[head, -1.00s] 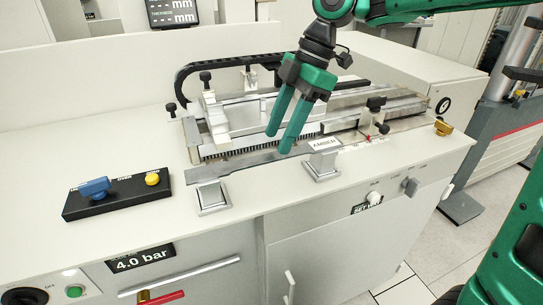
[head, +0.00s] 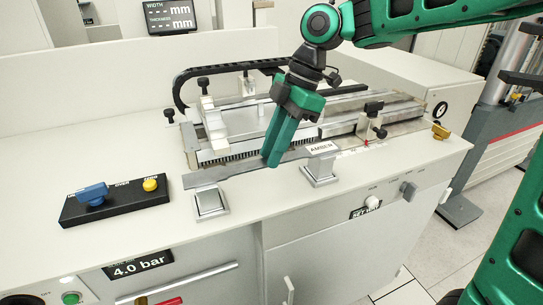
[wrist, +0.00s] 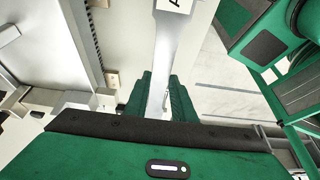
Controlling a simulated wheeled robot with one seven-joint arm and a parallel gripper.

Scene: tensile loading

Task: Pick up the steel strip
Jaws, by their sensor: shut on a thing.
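The steel strip (head: 222,173) is a flat grey bar with wider ends. In the head view it lies across two small square posts, with a white label reading AMBER near its right end. My gripper (head: 271,160) is green, points down, and is shut on the narrow middle of the strip. In the wrist view the strip (wrist: 161,60) runs between the two green fingers (wrist: 160,98). I cannot tell whether the strip is clear of the posts or touching them.
The left post (head: 211,203) and right post (head: 320,174) stand at the bench front. Behind is a machine with clamps and a toothed rail (head: 225,155). A black box with blue and yellow knobs (head: 115,201) sits at left. A display (head: 171,15) stands behind.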

